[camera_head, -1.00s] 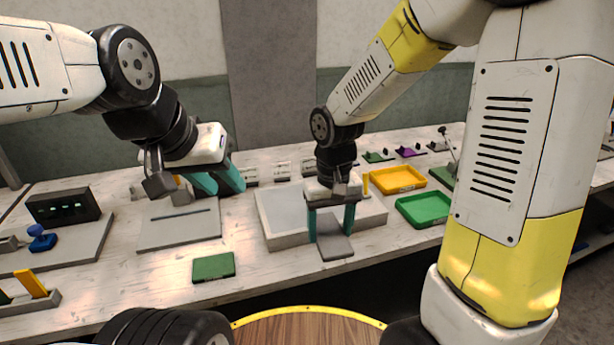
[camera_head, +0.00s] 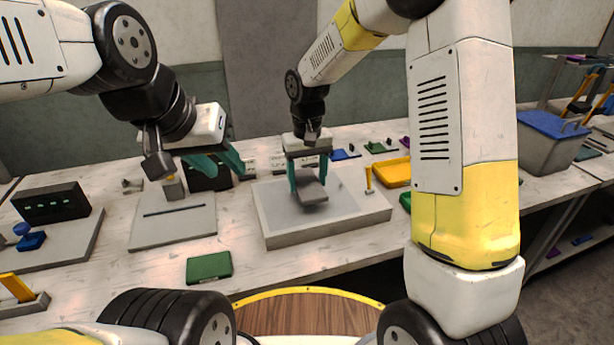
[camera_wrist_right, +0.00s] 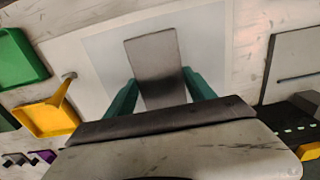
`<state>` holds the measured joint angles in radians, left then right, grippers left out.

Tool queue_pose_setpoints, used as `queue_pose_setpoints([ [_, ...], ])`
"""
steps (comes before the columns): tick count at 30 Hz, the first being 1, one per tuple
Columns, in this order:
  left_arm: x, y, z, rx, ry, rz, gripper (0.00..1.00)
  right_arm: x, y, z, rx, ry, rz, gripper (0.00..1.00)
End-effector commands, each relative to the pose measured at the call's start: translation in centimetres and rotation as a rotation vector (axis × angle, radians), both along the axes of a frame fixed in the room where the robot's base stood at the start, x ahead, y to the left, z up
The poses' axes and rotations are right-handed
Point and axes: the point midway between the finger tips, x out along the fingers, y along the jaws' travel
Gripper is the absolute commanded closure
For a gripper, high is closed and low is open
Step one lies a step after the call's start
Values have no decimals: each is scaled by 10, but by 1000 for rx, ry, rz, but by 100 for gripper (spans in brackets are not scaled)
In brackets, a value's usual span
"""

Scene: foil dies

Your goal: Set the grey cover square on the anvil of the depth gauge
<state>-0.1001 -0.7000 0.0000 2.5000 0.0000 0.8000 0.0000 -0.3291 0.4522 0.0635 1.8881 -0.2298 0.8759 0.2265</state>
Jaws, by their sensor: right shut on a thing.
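The grey cover (camera_head: 312,188), a flat grey plate, is held between the teal fingers of my right gripper (camera_head: 308,180). In the right wrist view the cover (camera_wrist_right: 154,62) sticks out beyond the fingertips. It is above a pale framed slab (camera_head: 275,238); the exact gap is unclear. My left gripper (camera_head: 213,162) is open and empty, above the back of a slotted grey plate (camera_head: 172,222). I cannot tell for certain which piece is the depth gauge's anvil.
A green block (camera_head: 209,267) lies near the table's front edge. A black box with green lights (camera_head: 52,202) stands at the left. A blue-lidded bin (camera_head: 548,140) is far right.

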Motion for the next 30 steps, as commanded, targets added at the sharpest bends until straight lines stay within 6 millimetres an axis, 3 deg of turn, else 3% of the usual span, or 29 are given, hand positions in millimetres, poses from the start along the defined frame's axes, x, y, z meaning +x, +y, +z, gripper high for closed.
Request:
queue_pose_setpoints([
  [5, 0, 0, 0, 0, 0, 0, 64, 7, 2, -5, -1, 2, 0, 79],
  [12, 0, 0, 0, 0, 0, 0, 64, 6, 1, -35, -1, 2, 1, 79],
  [23, 0, 0, 0, 0, 0, 0, 64, 6, 1, -39, 0, 1, 1, 79],
  [24, 0, 0, 0, 0, 0, 0, 64, 6, 1, -39, 0, 1, 1, 33],
  [27, 0, 0, 0, 0, 0, 0, 64, 6, 1, -39, 0, 0, 0, 15],
  [30, 0, 0, 0, 0, 0, 0, 64, 6, 1, -39, 0, 0, 0, 15],
])
